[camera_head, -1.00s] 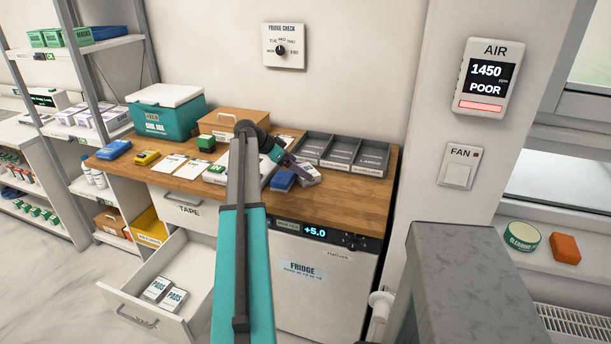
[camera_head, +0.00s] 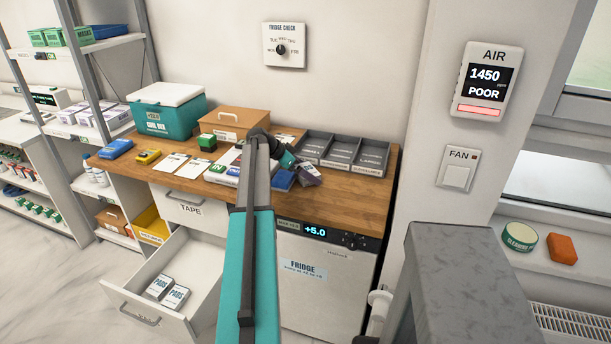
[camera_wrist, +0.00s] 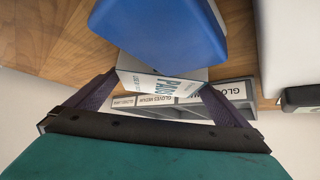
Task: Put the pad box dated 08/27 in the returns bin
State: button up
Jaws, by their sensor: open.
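My gripper (camera_head: 308,171) is open at the front of the counter, right of the blue box (camera_head: 284,180). In the wrist view, a white box marked PADS (camera_wrist: 165,84) sits between the spread fingers of my gripper (camera_wrist: 160,88); I cannot tell if they touch it. Its date is not legible. The blue box (camera_wrist: 160,35) is close beside it. Two more white PADS boxes, one (camera_head: 159,287) left of the other (camera_head: 175,298), lie in the open drawer (camera_head: 200,262); their dates are too small to read. A yellow bin (camera_head: 151,227) stands under the counter, its label unreadable.
Grey glove trays (camera_head: 341,152) stand behind my gripper. A teal cool box (camera_head: 168,117) and a brown box (camera_head: 234,123) are at the back of the counter (camera_head: 350,182). The open drawer juts into the floor space, left of the fridge (camera_head: 318,280).

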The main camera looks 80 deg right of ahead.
jog(key=c, duration=1)
jog(key=shift+r, duration=0.15)
jog(key=shift+r+b, duration=1.3)
jog(key=shift+r, duration=3.6)
